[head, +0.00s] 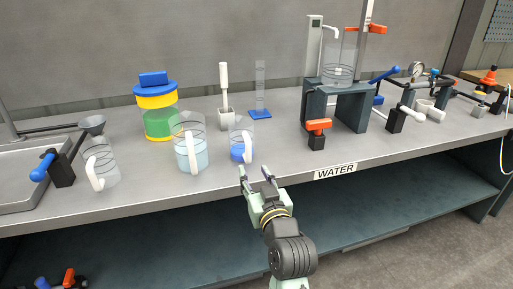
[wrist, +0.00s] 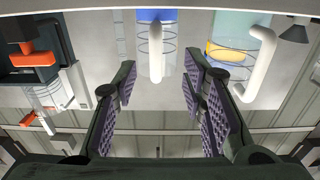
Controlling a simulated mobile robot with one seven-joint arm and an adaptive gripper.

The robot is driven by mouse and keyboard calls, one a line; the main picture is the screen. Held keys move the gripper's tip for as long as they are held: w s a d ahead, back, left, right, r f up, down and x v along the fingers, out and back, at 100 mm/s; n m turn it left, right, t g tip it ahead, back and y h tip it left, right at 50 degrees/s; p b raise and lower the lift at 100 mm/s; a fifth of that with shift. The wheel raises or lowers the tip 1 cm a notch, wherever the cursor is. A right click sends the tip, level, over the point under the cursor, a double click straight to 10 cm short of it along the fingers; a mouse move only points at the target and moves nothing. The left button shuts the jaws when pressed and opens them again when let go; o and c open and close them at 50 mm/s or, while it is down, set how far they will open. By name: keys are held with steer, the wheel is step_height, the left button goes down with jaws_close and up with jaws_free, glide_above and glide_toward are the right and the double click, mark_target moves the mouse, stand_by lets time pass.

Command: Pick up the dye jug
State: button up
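The dye jug appears to be the small clear jug with blue liquid (head: 241,150) and a white handle, upright near the front edge of the bench. My gripper (head: 254,172) is just in front of it and a little to the right in the head view, open and empty. In the wrist view the two purple-padded fingers (wrist: 158,72) are wide apart. The jug shows between and beyond their tips, with its handle (wrist: 156,52) facing me. I see no contact.
A larger jug with pale blue liquid (head: 191,150) stands close on the left, its handle (wrist: 262,62) also in the wrist view. An empty jug (head: 101,165) is farther left. A blue-based cylinder (head: 260,105) stands behind. An orange-handled valve (head: 318,130) stands right.

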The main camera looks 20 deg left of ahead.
mark_target(249, 156)
steer(key=x, duration=0.4)
steer(key=shift+w+a+r+p, duration=0.1)
steer(key=shift+w+a+p, duration=0.15)
steer(key=shift+p, duration=0.15)
steer(key=p+x, duration=0.1)
steer(key=x, duration=0.3)
steer(key=shift+w+d+r+p, duration=0.15)
steer(key=shift+w+d+p, duration=0.05)
steer(key=shift+p, duration=0.15)
steer(key=shift+w+a, duration=0.25)
steer(key=shift+w, duration=0.15)
steer(key=shift+c, duration=0.5)
jaws_close()
